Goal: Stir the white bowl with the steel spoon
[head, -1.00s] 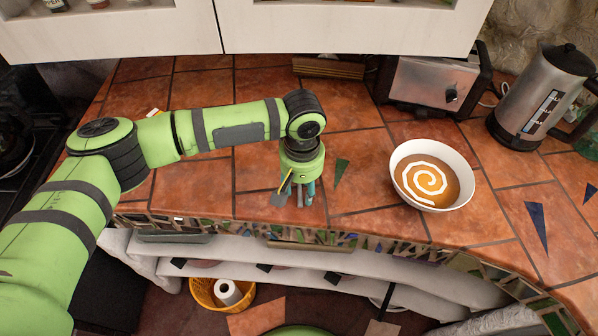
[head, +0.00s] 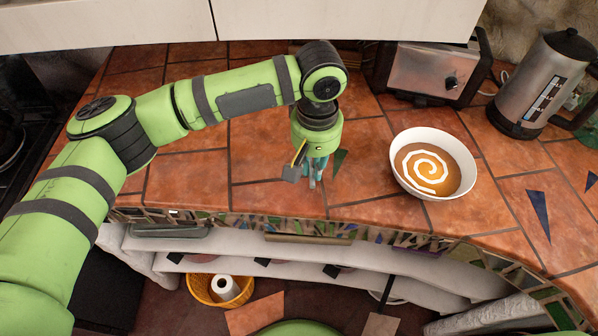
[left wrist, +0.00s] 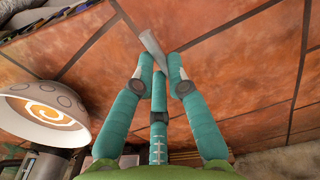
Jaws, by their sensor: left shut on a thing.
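The white bowl (head: 401,178) stands upright on the tiled counter, to the right of my left gripper in the head view. It holds an orange-brown liquid with a pale spiral on top. The bowl also shows at the left edge of the left wrist view (left wrist: 72,104). My left gripper (head: 313,178) points down, apart from the bowl. In the left wrist view its teal fingers (left wrist: 160,78) are shut on a slim grey piece, which looks like the steel spoon (left wrist: 152,44). Most of the spoon is hidden by the fingers. My right gripper is not in view.
A steel toaster (head: 432,72) stands behind the bowl. A metal kettle (head: 541,88) is at the back right. The counter between gripper and bowl is clear. Below the front edge is a shelf with a yellow basket (head: 204,292).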

